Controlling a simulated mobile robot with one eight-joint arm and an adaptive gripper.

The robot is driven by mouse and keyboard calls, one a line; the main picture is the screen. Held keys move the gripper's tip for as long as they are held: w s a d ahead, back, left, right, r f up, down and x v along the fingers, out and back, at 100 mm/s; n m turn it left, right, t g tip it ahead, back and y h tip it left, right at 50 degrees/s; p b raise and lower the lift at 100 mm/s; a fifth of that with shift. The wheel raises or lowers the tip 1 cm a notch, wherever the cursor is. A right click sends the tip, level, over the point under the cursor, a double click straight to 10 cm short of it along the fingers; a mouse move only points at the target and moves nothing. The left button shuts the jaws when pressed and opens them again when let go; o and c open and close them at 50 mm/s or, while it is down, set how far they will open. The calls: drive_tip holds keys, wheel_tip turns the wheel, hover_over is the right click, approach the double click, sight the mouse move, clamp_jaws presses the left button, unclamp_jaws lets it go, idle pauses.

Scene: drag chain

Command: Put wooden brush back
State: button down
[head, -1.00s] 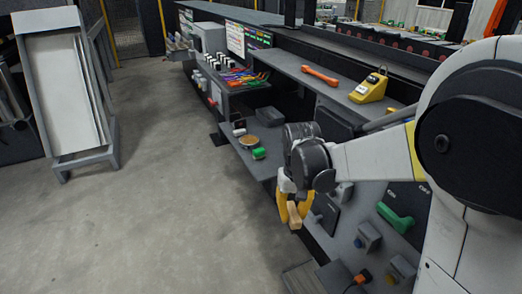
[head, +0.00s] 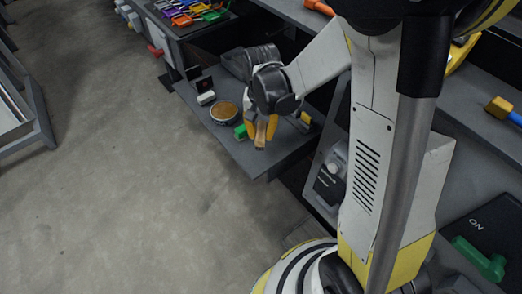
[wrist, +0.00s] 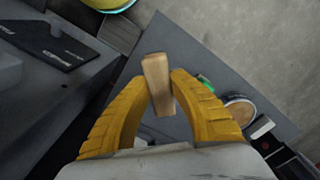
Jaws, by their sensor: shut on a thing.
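The wooden brush (head: 261,135) is a light brown block in the head view. It also shows in the wrist view (wrist: 156,80), upright between the yellow fingers. My gripper (head: 260,121) is shut on it; the fingers also show in the wrist view (wrist: 161,92). In the head view the gripper and brush appear over the low grey shelf (head: 259,163), near its front part. I cannot tell whether the brush touches the shelf. The upper part of the brush is hidden by the fingers in the head view.
A round brown-topped tin (head: 223,112), a green object (head: 240,132) and a small white-and-dark object (head: 205,98) sit on the shelf to the left of my gripper. A yellow-and-blue object (head: 305,117) is to the right. Open floor (head: 130,190) lies at left.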

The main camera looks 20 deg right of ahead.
sight(261, 154)
wheel_tip(261, 154, down, 3)
drive_tip(key=shift+f+b, duration=0.1)
drive_tip(key=shift+b, duration=0.35)
drive_tip(key=shift+s+f+b, duration=0.15)
drive_tip(key=shift+f+b, duration=0.15)
drive_tip(key=shift+f, duration=0.35)
wheel_tip(261, 154, down, 3)
drive_tip(key=shift+r+b, duration=0.1)
drive_tip(key=shift+b, duration=0.5)
drive_tip(key=shift+r, duration=0.1)
drive_tip(key=c, duration=1.6)
unclamp_jaws()
drive_tip(key=shift+f, duration=0.25)
drive_tip(key=o, duration=0.3)
drive_tip(key=shift+r, duration=0.1)
drive_tip(key=shift+o, duration=0.2)
